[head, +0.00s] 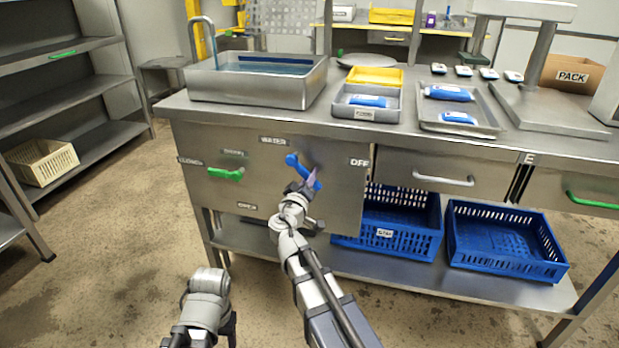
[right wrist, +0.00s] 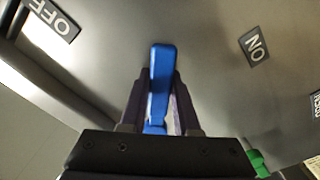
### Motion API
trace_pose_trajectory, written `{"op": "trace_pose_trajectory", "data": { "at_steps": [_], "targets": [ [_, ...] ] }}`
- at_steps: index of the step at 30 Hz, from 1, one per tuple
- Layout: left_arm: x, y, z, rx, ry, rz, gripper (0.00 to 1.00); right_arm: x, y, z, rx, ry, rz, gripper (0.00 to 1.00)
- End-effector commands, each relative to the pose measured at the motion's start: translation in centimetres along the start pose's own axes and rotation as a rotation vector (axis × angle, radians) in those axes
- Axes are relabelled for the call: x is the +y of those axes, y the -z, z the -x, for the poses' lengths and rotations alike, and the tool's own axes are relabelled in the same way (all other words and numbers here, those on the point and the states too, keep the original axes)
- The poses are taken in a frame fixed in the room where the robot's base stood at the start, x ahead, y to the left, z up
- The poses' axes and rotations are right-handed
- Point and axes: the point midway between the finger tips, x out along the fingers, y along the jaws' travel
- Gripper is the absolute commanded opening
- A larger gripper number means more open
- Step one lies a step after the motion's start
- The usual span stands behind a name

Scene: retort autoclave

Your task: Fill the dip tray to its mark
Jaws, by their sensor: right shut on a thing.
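The dip tray (head: 250,88) is a steel basin at the left end of the counter. Blue water (head: 275,67) shows inside, and a thin blue stream (head: 215,56) falls from the curved spout (head: 199,21). My right gripper (head: 312,181) is shut on this handle. My left arm shows at the bottom, but its gripper fingers do not.
A green drain handle (head: 226,173) is on the panel left of the blue one. Trays with blue pouches (head: 447,93) stand on the counter to the right. Blue crates (head: 505,240) sit on the lower shelf. The floor at left is clear.

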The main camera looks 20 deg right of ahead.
Motion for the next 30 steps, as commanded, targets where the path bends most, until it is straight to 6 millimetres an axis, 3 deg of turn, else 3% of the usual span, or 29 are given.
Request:
{"op": "trace_pose_trajectory", "data": {
  "at_steps": [5, 30],
  "targets": [
    [0.00, 0.00, 0.00, 0.000, 0.000, 0.000, 0.60, 0.00, 0.00, 0.01, 0.000, 0.000, 0.000, 0.00],
    [0.00, 0.00, 0.00, 0.000, 0.000, 0.000, 0.60, -0.01, 0.01, 0.01, 0.000, 0.000, 0.000, 0.00]
  ]
}}
